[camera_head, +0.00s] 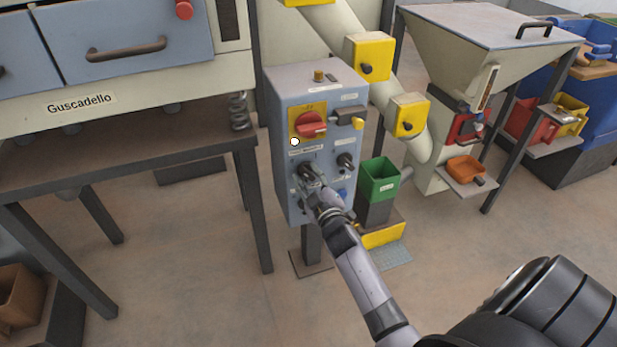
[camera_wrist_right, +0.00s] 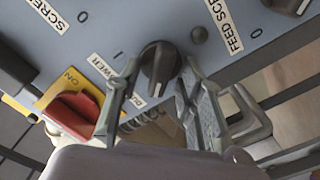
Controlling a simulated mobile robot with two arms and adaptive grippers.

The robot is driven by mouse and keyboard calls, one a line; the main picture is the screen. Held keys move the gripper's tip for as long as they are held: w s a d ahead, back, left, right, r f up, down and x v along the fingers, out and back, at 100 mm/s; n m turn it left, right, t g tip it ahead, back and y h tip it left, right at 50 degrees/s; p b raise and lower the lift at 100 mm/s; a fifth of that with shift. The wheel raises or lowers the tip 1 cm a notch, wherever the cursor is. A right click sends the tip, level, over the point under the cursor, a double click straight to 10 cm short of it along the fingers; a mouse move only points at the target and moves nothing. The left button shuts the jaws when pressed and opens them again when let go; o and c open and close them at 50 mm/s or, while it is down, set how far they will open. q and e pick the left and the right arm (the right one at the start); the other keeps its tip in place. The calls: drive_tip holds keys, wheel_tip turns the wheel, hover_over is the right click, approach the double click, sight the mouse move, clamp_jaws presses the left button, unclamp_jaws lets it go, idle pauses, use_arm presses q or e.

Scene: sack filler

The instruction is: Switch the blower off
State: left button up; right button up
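The grey-blue control box (camera_head: 288,168) stands on a post in the middle of the head view. My right gripper (camera_head: 312,178) is at the lower left of its front. In the right wrist view the fingers of my right gripper (camera_wrist_right: 160,92) stand on either side of a black rotary knob (camera_wrist_right: 160,62). A small gap shows between the left finger and the knob. The knob's exact setting is unclear. My left gripper is not in view.
A red rotary switch (camera_wrist_right: 75,112) on a yellow plate is close to the left finger. A "FEED SCREW" label (camera_wrist_right: 224,25) is to the right. In the head view, a green bin (camera_head: 379,180) stands right of the box and a dark table (camera_head: 130,150) left of it.

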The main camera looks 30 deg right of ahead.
drive_tip(key=v, duration=1.1)
drive_tip(key=shift+s+a, duration=0.2)
drive_tip(key=shift+s, duration=0.2)
drive_tip(key=shift+o, duration=0.4)
idle(0.4)
